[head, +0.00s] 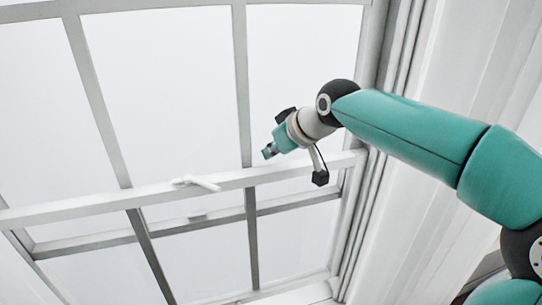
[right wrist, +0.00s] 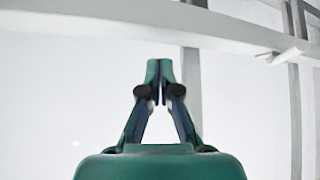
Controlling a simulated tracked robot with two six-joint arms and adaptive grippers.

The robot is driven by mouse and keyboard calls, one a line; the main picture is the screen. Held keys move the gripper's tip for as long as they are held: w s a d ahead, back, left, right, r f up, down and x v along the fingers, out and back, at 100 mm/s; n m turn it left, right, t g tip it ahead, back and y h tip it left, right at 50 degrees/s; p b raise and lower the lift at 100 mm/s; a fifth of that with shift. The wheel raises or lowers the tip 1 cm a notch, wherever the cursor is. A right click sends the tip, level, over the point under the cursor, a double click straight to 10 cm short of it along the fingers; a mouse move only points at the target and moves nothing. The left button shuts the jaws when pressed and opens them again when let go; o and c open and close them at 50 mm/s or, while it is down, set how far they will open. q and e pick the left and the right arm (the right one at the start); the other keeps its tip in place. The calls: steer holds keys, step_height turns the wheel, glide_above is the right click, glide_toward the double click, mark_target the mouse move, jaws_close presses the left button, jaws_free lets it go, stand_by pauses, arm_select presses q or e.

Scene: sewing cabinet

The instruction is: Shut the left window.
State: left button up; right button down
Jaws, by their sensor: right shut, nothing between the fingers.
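A white sash window (head: 242,85) with several panes fills the left and middle of the head view; whether it is the left one I cannot tell. Its white crossbar (head: 110,202) carries a small white latch (head: 196,183). A second, greyer bar (head: 90,243) shows below the crossbar, apart from it in the picture. My right gripper (head: 267,152) is shut and empty, just above the crossbar in the picture, right of the latch. The right wrist view shows its closed fingertips (right wrist: 160,70) below the crossbar (right wrist: 120,28). Contact is unclear. My left gripper is out of view.
The white window jamb (head: 362,215) runs down the right side of the window, with pale wall panelling (head: 425,235) beyond it. The white sill (head: 300,296) shows at the bottom. Thin vertical bars (head: 243,100) divide the panes near my right gripper.

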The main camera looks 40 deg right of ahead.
mark_target(274, 192)
steer(key=shift+s+f, duration=0.1)
steer(key=shift+f, duration=0.75)
step_height(274, 192, down, 10)
steer(key=b, duration=0.9)
steer(key=shift+f, duration=0.2)
steer(key=shift+r, duration=0.2)
